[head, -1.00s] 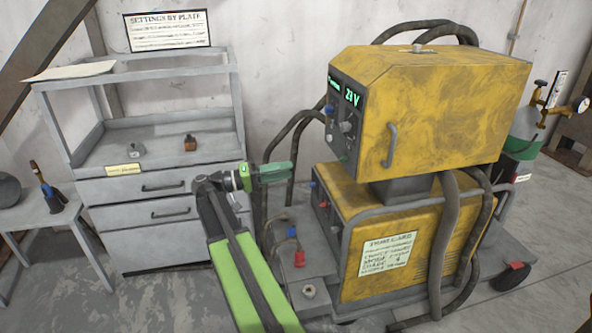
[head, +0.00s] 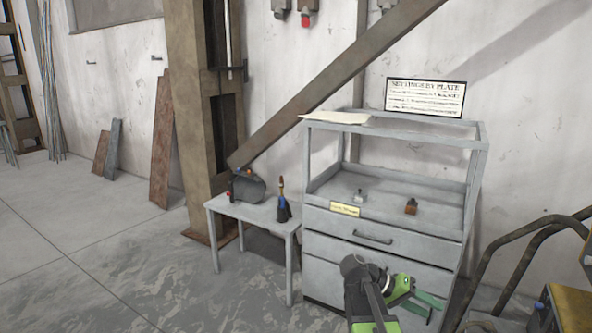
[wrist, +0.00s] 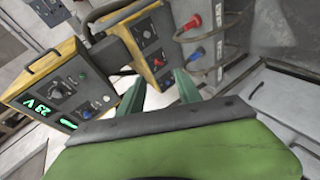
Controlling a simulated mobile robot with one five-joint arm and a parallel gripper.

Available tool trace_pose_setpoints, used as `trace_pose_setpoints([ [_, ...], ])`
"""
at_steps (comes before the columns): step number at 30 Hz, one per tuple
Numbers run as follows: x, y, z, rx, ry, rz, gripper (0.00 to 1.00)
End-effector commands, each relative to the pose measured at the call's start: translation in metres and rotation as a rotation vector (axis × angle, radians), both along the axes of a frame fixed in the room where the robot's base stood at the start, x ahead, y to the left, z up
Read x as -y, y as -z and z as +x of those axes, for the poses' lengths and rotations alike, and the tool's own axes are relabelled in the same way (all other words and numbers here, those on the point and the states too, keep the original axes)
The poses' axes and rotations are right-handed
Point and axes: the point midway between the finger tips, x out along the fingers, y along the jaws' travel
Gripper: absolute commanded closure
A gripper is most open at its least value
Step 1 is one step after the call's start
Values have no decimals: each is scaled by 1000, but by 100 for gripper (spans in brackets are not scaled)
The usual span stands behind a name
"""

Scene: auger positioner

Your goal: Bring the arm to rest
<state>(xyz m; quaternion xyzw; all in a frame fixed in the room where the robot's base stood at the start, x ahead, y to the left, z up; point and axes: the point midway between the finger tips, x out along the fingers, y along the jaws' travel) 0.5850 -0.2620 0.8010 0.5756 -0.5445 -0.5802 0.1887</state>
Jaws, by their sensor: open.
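My arm (head: 362,290) is at the bottom of the head view, in front of the grey drawer cabinet (head: 335,247). My green gripper (head: 428,303) points to the right, near the cabinet's lower right side. In the wrist view my gripper (wrist: 161,92) shows two green fingers apart with nothing between them. Beyond them is the yellow and grey welding machine, with its lit display panel (wrist: 85,88) at the left and a second panel (wrist: 150,52) near the middle. The fingers look clear of it, though the exact gap is hard to tell.
The cabinet's upper shelf holds two small objects, one grey (head: 359,197) and one brown (head: 411,206). A small grey table (head: 240,214) with a dark helmet-like object (head: 249,189) stands left of it. The floor at left is clear.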

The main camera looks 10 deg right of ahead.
Motion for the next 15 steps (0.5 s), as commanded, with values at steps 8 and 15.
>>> trace_pose_setpoints([
  [8,-153,101,-10,-19,-276,633,59],
  [15,-255,128,-18,17,-473,1067,59],
])
